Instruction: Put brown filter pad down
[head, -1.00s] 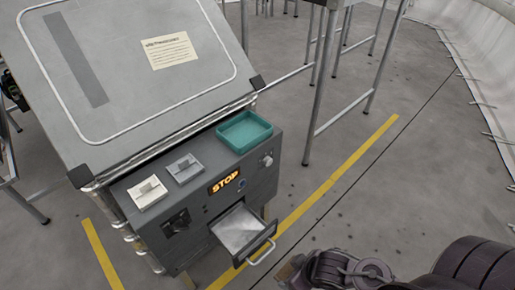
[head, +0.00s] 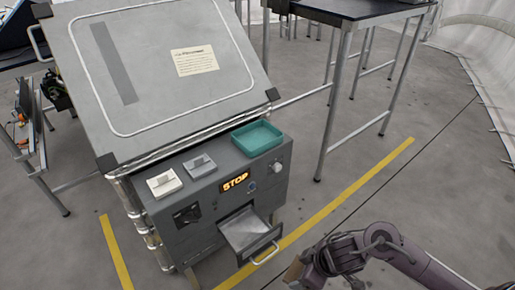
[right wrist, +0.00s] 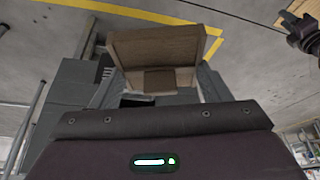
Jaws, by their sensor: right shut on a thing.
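The brown filter pad (right wrist: 158,46) is held between the grey fingers of my right gripper (right wrist: 155,85) in the right wrist view. In the head view my right gripper (head: 306,268) is low at centre-right, with the brown pad (head: 294,270) at its tip, in the air near the machine's open drawer (head: 245,230). The drawer looks empty. A dark jointed thing with a tan end (right wrist: 300,28) shows at the right edge of the right wrist view; it may be my left gripper, but its jaws are unclear. My left gripper is not in the head view.
A dark-topped table (head: 350,10) stands behind at the right. Yellow floor tape (head: 345,200) runs over clear floor.

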